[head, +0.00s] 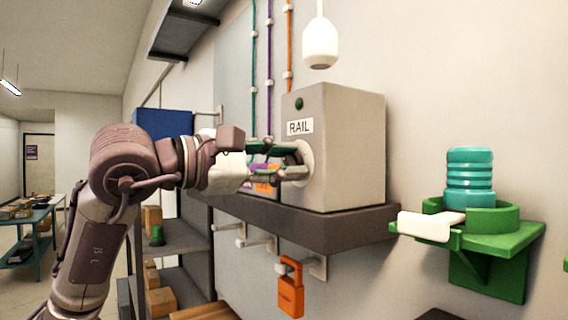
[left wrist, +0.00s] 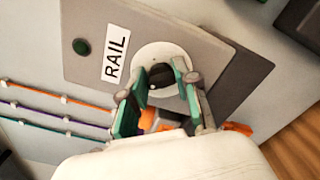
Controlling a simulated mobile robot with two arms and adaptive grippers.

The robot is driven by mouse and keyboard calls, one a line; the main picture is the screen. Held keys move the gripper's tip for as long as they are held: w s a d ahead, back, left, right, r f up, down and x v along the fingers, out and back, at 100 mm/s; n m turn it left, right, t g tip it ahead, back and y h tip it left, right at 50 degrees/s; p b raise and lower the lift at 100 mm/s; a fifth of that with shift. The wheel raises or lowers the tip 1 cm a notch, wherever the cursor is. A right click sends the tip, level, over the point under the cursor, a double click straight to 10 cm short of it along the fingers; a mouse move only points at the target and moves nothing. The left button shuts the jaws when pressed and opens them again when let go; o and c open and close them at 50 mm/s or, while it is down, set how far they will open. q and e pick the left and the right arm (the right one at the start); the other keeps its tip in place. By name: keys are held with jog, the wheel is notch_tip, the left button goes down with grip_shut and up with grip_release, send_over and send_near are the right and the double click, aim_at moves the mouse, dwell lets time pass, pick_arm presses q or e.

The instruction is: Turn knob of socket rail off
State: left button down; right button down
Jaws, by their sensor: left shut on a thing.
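The socket rail box (head: 342,150) is a grey box labelled "RAIL" on a dark wall shelf. It has a small dark green round light or button (head: 299,103) above the label. Its knob (left wrist: 160,76) is dark and sits in a pale round plate, clearest in the left wrist view. My left gripper (head: 296,162) reaches the box front from the left; in the left wrist view (left wrist: 158,88) its green-padded fingers stand on either side of the knob, shut on it. The fingers hide most of the knob in the head view. My right gripper is not in view.
An orange padlock (head: 290,290) hangs on a hook under the shelf (head: 335,226). A green bracket (head: 490,240) with a teal ribbed cylinder (head: 470,175) is at right. A white bulb-shaped thing (head: 320,45) hangs above. Coloured cables run up the wall.

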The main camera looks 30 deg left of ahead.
pick_arm(q)
jog(key=shift+n, duration=0.6)
jog(key=c, duration=0.8)
grip_release()
jog(key=shift+c, duration=0.2)
jog(key=v, duration=1.2)
